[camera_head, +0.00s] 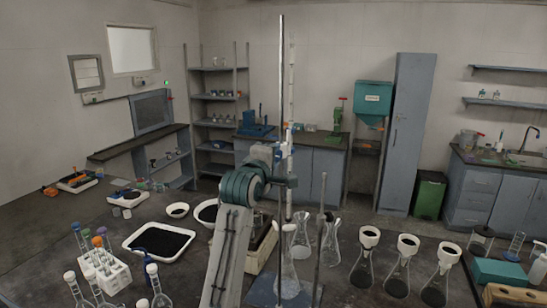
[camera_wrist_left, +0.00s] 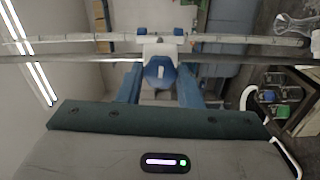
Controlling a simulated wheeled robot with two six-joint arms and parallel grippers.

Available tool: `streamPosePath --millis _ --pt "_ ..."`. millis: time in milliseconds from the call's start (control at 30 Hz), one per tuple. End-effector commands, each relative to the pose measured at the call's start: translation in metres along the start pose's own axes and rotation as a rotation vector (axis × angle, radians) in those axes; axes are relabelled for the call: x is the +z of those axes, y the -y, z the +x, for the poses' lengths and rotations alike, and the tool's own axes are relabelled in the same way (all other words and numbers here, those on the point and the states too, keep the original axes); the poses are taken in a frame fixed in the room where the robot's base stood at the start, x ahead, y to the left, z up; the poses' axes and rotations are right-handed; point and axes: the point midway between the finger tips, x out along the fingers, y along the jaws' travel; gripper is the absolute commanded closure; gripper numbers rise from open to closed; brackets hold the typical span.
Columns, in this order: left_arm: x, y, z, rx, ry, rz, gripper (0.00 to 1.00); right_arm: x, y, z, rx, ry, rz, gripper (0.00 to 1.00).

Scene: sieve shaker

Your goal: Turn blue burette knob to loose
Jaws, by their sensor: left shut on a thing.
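The burette (camera_head: 291,85) is a clear, marked upright tube beside a metal stand rod (camera_head: 281,60). In the left wrist view the burette (camera_wrist_left: 225,39) and the rod (camera_wrist_left: 80,57) lie sideways, with a white holder (camera_wrist_left: 160,48) with blue ends across them. The blue knob (camera_wrist_left: 159,72) faces my left wrist camera in front of the holder. My left gripper (camera_head: 286,165) is at the stand; its blue fingers (camera_wrist_left: 160,88) lie on both sides of the knob, shut on it. In the head view my gripper hides the knob. My right gripper is in neither view.
A conical flask (camera_head: 290,278) stands below my left gripper, with a second upright rod (camera_head: 321,235) close to its right. Several funnel-topped flasks (camera_head: 398,275) stand to the right. A tray of black grains (camera_head: 158,243) and a tube rack (camera_head: 103,272) are at the left.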

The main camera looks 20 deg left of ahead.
Motion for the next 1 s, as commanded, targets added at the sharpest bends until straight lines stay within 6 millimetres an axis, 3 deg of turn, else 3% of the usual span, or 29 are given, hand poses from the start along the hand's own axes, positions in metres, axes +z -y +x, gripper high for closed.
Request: streamPosePath --millis 767,800,867,1000 --pt "0.0 0.0014 0.0001 -0.002 0.0 -0.094 0.91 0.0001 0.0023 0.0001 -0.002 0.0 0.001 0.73" --pt "0.0001 0.0014 0.0001 -0.002 0.0 -0.094 0.6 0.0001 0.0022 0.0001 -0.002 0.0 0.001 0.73" --pt "0.0001 0.0014 0.0001 -0.002 0.0 -0.094 0.48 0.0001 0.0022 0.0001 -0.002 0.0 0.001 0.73" --pt "0.0 0.0011 0.0001 -0.001 0.0 -0.094 0.48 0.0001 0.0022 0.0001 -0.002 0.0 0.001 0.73"
